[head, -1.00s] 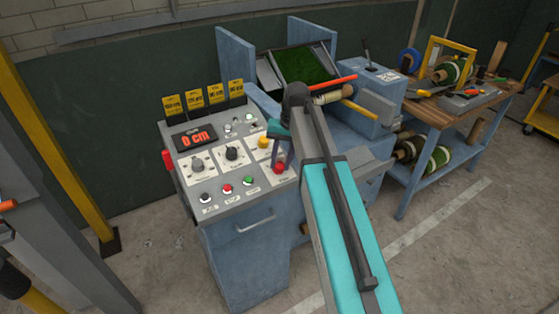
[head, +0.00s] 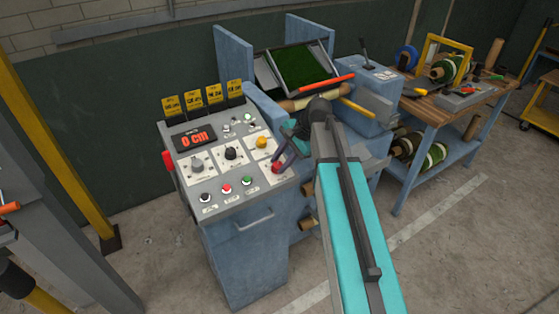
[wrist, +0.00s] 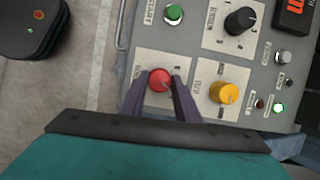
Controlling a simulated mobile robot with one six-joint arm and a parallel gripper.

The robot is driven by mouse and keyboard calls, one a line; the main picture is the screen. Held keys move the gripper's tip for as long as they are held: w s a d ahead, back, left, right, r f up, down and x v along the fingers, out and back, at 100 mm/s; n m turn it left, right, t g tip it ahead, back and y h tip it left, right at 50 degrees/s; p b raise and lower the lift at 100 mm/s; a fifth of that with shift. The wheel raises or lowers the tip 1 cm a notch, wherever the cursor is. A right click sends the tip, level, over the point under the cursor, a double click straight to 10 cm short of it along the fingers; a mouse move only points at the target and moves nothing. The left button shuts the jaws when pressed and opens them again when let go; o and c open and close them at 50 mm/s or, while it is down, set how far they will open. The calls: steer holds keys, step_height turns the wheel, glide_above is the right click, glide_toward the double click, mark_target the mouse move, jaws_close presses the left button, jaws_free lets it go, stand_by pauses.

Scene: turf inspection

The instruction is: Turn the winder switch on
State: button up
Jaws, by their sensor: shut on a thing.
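The grey control panel (head: 228,207) has a red knob (head: 277,167) on a white plate at its right front corner. In the wrist view the red knob (wrist: 159,80) sits between the two dark fingers of my gripper (wrist: 160,84), which is shut on it. The head view shows my gripper (head: 281,160) slanting down to the knob from the right. A yellow knob (wrist: 224,92) and a black knob (wrist: 240,20) are beside it. A green button (wrist: 175,12) marked START is close by. I cannot read which control is labelled winder.
A green lamp (wrist: 278,108) is lit on the panel. A red display (head: 193,138) reads 0 cm, below several yellow-labelled cards. The blue machine with a turf tray (head: 303,65) stands behind. A wooden bench (head: 440,98) with spools is at right. The floor in front is clear.

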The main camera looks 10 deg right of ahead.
steer(key=shift+s+d+f+m+t+p, duration=0.15)
steer(key=shift+m+t, duration=0.1)
steer(key=shift+m, duration=0.55)
steer(key=shift+r+m+t+p, duration=0.15)
steer(key=shift+m+t, duration=0.1)
steer(key=shift+m, duration=0.55)
steer(key=shift+f, duration=0.15)
steer(key=o, duration=1)
steer(key=shift+o, duration=0.2)
steer(key=shift+d+r, duration=0.1)
steer(key=shift+r, duration=0.35)
steer(key=b+v, duration=0.3)
steer(key=v, duration=1)
steer(key=shift+s, duration=0.15)
